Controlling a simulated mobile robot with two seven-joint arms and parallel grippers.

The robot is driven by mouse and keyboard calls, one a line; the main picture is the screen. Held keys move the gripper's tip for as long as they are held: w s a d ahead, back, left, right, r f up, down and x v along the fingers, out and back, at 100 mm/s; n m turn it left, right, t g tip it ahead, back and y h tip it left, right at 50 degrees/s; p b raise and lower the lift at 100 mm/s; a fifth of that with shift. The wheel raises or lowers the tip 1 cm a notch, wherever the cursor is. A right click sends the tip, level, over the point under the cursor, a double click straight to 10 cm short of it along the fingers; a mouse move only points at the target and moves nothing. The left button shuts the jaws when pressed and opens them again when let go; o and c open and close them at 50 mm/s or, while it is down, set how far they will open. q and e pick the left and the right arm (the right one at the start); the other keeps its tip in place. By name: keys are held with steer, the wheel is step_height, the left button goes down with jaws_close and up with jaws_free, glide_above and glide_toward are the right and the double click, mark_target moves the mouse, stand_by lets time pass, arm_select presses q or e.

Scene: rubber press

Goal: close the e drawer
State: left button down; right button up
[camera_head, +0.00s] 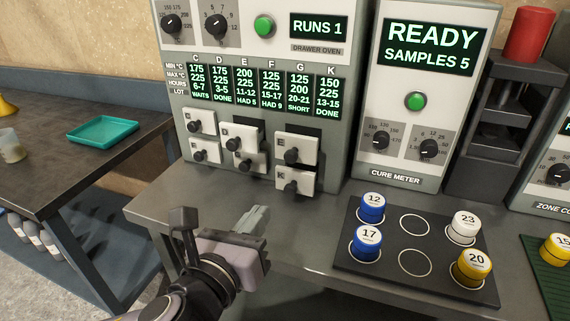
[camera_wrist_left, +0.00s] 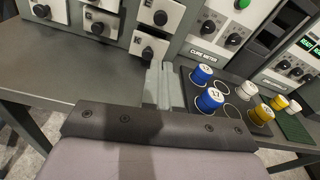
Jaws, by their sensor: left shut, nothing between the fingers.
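The drawer oven (camera_head: 345,120) has six small white drawer fronts with black knobs, in two rows. My right gripper is not in view.
The upper right drawer (camera_head: 309,151) also shows a dark gap above it. A black sample tray (camera_head: 390,262) with blue, white and yellow capped jars lies to the right of my gripper. The cure meter (camera_head: 420,120) stands behind it. The bench (camera_head: 165,205) is clear at left.

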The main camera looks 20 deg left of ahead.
arm_select(q)
steer(key=r+m, duration=0.2)
steer(key=b, duration=0.2)
glide_toward(289, 154)
steer(key=shift+t, duration=0.4)
steer(key=w, duration=0.2)
steer(key=w+f, duration=0.1)
steer(key=w, duration=0.3)
steer(key=shift+w+d+f, duration=0.3)
steer(key=shift+w+f, duration=0.05)
steer(key=shift+f, duration=0.05)
steer(key=shift+w+r+p, duration=0.15)
steer(key=shift+w+p, duration=0.1)
steer(key=shift+p, duration=0.1)
steer(key=w+p, duration=0.2)
steer(key=w, duration=0.1)
steer(key=shift+d+r, duration=0.1)
steer(key=shift+w, duration=0.55)
steer(key=shift+r, duration=0.1)
